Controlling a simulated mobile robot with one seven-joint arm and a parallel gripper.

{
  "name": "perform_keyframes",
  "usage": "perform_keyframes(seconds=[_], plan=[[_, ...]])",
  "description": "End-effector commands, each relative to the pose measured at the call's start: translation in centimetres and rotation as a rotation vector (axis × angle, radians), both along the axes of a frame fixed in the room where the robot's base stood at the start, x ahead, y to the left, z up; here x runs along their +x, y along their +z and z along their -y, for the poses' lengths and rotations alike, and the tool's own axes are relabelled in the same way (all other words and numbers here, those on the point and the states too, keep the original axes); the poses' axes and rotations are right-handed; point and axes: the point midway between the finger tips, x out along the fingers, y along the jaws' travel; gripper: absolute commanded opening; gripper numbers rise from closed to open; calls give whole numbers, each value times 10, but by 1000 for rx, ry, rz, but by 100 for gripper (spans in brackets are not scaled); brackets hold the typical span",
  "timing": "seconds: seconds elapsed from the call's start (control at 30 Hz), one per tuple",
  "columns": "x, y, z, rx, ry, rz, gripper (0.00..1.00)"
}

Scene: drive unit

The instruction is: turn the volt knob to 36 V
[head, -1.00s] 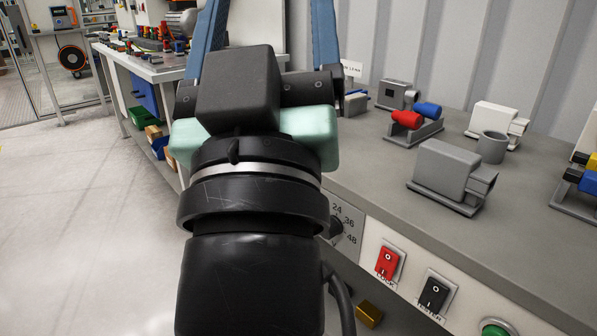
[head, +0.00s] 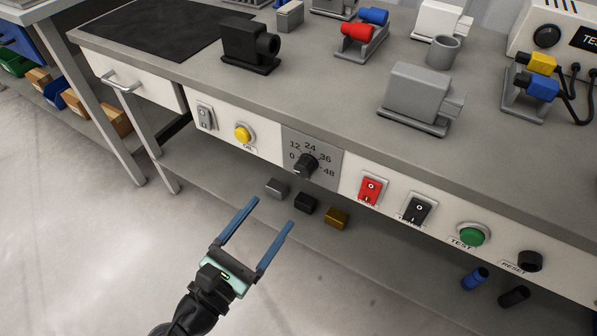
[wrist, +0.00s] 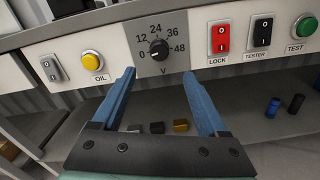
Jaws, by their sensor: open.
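The volt knob (head: 305,166) is a round black knob on a grey dial plate (head: 327,183) in the bench's front panel, with marks 0, 12, 24, 36 and 48 around it. Its pointer is too small to read surely. My gripper (head: 273,212) is open and empty, in front of and below the knob in the head view, apart from it. In the wrist view the knob (wrist: 159,50) shows just above the gap between the blue fingers of my gripper (wrist: 159,73).
Left of the dial are a yellow OIL button (head: 243,133) and a grey switch (head: 205,115). Right of it are a red switch (head: 371,188), a black switch (head: 417,210) and a green TEST button (head: 471,235). Small blocks (head: 336,218) sit on the shelf below.

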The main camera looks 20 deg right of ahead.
Motion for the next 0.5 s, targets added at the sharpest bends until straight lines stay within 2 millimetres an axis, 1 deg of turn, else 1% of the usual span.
perform_keyframes(seconds=[0.03,0.3,0.5], plan=[[5,-2,8,2,-4,4,76],[40,-2,53,4,-4,5,76],[61,-1,78,5,-2,7,76]])
